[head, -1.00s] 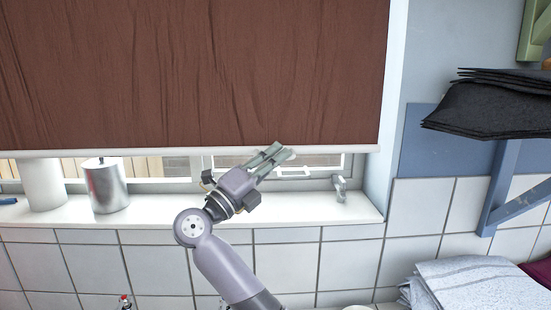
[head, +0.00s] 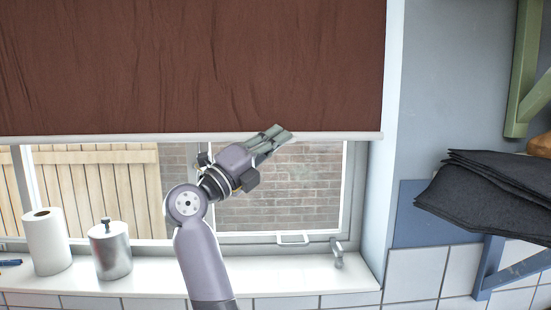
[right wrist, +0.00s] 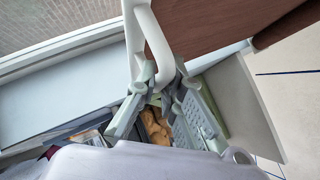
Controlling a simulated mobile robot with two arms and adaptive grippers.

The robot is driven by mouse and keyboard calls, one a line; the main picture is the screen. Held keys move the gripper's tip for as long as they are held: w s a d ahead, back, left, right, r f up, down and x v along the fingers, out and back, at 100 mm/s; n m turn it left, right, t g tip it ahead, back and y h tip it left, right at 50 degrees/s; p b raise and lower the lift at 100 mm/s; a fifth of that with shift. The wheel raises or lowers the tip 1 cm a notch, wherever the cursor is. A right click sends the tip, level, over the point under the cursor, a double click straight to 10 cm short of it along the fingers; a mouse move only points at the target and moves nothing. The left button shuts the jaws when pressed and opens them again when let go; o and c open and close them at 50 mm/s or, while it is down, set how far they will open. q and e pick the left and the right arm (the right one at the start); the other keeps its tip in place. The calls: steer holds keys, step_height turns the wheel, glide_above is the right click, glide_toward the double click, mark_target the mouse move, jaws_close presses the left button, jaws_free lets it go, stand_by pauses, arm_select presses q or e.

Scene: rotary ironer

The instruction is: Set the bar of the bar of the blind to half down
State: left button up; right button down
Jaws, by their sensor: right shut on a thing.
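The brown blind (head: 190,65) hangs in front of the window, its top out of view. Its pale bar (head: 90,138) runs level along the lower edge, well above the sill, with a tall band of window uncovered below. My right gripper (head: 272,139) is at the bar, right of its middle, and is shut on it. In the right wrist view, a pale curved piece (right wrist: 151,45) of the bar runs down to between the fingers of my right gripper (right wrist: 160,90), beside the brown cloth. The exact grip is partly hidden. My left gripper is out of view.
A paper roll (head: 46,243) and a metal canister (head: 110,250) stand on the white sill (head: 300,276) at the left. A window handle (head: 293,240) lies below the gripper. Dark folded cloths (head: 480,190) lie on a shelf at the right.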

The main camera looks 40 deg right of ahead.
steer(key=shift+r+p, duration=0.45)
steer(key=shift+r, duration=1.2)
steer(key=c, duration=1.7)
jaws_free()
steer(key=shift+f, duration=0.1)
steer(key=shift+a+f, duration=0.1)
steer(key=shift+a, duration=0.05)
steer(key=v, duration=1.1)
steer(key=shift+w+a+f, duration=0.1)
steer(key=shift+a, duration=0.25)
